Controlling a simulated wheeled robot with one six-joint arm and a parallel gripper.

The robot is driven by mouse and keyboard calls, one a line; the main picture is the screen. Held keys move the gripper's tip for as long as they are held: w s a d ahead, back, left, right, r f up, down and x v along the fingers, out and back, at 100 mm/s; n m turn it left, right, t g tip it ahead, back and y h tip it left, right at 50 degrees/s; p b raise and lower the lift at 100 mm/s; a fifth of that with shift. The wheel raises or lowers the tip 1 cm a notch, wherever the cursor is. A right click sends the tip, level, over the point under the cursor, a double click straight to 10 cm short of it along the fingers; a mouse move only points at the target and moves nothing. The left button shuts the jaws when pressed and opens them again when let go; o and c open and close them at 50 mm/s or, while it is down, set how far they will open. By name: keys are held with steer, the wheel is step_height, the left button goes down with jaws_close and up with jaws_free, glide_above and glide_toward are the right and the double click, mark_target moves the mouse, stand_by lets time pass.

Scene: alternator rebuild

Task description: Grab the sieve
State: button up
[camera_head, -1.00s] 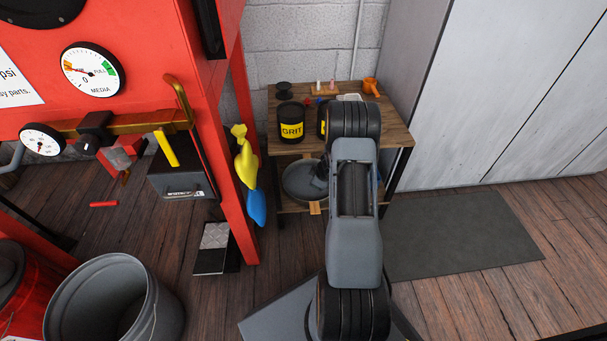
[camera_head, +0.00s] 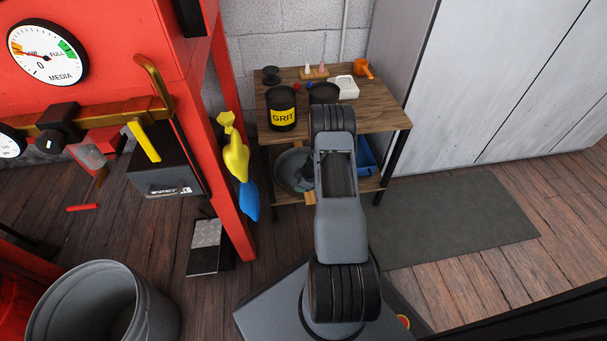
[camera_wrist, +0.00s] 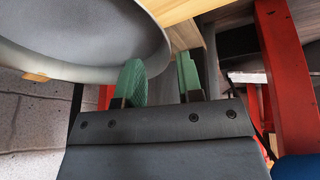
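A round grey pan (camera_head: 290,168), likely the sieve, sits on the lower shelf of the wooden stand; its mesh cannot be made out. A short tan wooden piece (camera_head: 310,198) shows at its front right. In the wrist view, what looks like the same pan (camera_wrist: 80,35) fills the upper left. My gripper (camera_wrist: 162,82) is open, its two green fingertips apart. The left finger overlaps the pan's rim in the picture; contact cannot be told. Tan wood shows behind the gap between the fingers. In the head view my arm hides most of the gripper.
The stand's top (camera_head: 385,118) holds a black GRIT can (camera_head: 282,107), a white block (camera_head: 346,87) and an orange cup (camera_head: 363,68). A blue bin (camera_head: 366,156) is on the lower shelf. A mat (camera_head: 455,220) lies right.

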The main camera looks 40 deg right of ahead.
steer(key=b+x, duration=0.2)
steer(key=x, duration=0.3)
steer(key=shift+f+b, duration=0.2)
steer(key=shift+b, duration=0.15)
steer(key=shift+r, duration=0.1)
steer(key=shift+c, duration=0.5)
jaws_close()
